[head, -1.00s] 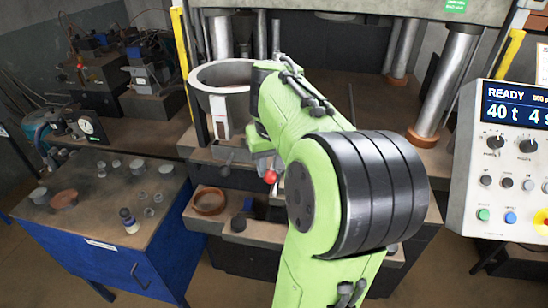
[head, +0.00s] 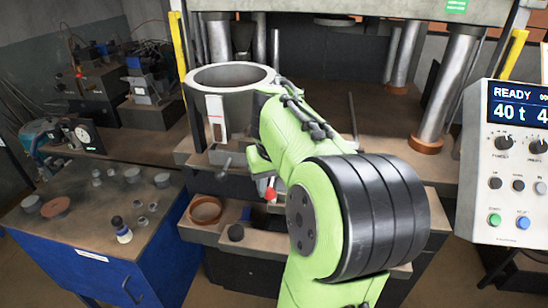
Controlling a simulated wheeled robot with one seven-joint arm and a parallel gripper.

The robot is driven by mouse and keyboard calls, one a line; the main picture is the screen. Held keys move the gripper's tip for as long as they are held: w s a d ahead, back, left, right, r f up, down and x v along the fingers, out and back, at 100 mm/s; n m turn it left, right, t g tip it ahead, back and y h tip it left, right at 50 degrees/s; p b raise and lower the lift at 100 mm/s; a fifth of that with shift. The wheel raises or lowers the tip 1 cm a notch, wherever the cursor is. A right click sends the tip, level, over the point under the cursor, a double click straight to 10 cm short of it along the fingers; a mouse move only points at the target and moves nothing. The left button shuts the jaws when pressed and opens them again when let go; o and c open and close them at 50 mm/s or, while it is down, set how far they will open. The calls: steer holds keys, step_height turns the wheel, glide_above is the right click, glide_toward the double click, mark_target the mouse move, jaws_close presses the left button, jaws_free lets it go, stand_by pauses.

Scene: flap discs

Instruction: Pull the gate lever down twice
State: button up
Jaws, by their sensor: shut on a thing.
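The round grey hopper (head: 232,75), with a white scale strip (head: 215,112) on its front, stands on the press bench. A lever with a red ball knob (head: 271,194) is just below and right of it, and I take this for the gate lever. My gripper (head: 265,188) is at this lever, shut on it just by the red knob. The arm hides most of the jaws and the lever's shaft.
A blue cabinet (head: 70,255) with small parts is at left. A control panel (head: 510,165) reading READY is at right. Steel columns (head: 445,80) stand behind.

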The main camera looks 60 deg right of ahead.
steer(key=shift+a+r, duration=0.1)
step_height(320, 180, up, 11)
steer(key=p, duration=0.9)
steer(key=shift+p, duration=0.35)
steer(key=shift+w, duration=0.1)
